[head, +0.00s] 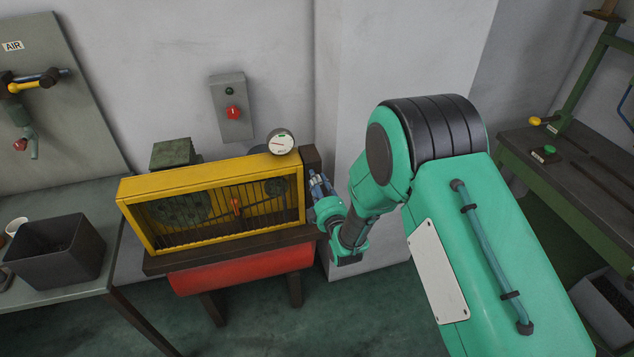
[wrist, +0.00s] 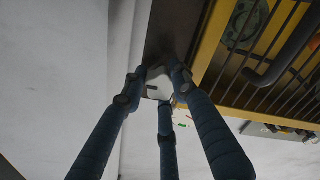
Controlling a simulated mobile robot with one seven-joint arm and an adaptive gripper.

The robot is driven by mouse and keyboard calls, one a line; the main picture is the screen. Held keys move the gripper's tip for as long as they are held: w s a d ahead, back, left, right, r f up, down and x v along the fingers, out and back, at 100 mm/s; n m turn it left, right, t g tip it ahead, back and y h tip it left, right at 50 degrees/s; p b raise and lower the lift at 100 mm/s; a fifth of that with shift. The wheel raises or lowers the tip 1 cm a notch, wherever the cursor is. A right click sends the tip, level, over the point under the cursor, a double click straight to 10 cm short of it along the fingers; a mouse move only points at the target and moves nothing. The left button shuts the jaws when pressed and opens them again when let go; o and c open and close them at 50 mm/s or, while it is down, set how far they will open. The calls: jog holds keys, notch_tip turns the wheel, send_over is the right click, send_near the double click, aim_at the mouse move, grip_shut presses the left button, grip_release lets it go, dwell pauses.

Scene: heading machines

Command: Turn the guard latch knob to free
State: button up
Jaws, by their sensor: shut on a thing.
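The yellow guard (head: 210,170) with dark bars stands upright across the machine. Its frame and bars also show in the wrist view (wrist: 213,45). A dark post (head: 311,160) is at the guard's right end. In the wrist view, a pale knob (wrist: 158,83) with a dark mark sits against the dark post face (wrist: 172,30). My gripper (head: 318,184) is at the post. Its blue-grey fingers (wrist: 155,88) are shut around the knob in the wrist view. The fingers hide parts of the knob, and its turn position cannot be read. In the head view the knob is hidden.
A round gauge (head: 280,141) stands on top of the machine. A grey wall box with a red knob (head: 232,112) is behind it. A black bin (head: 58,250) stands on the left table. The green bench (head: 570,165) is at the right. A wall corner is close beside my gripper.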

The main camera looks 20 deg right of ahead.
jog(key=shift+f+m+b, duration=0.1)
jog(key=shift+m+b, duration=0.2)
jog(key=o, duration=1.2)
jog(key=shift+c, duration=0.2)
jog(key=s, duration=1.2)
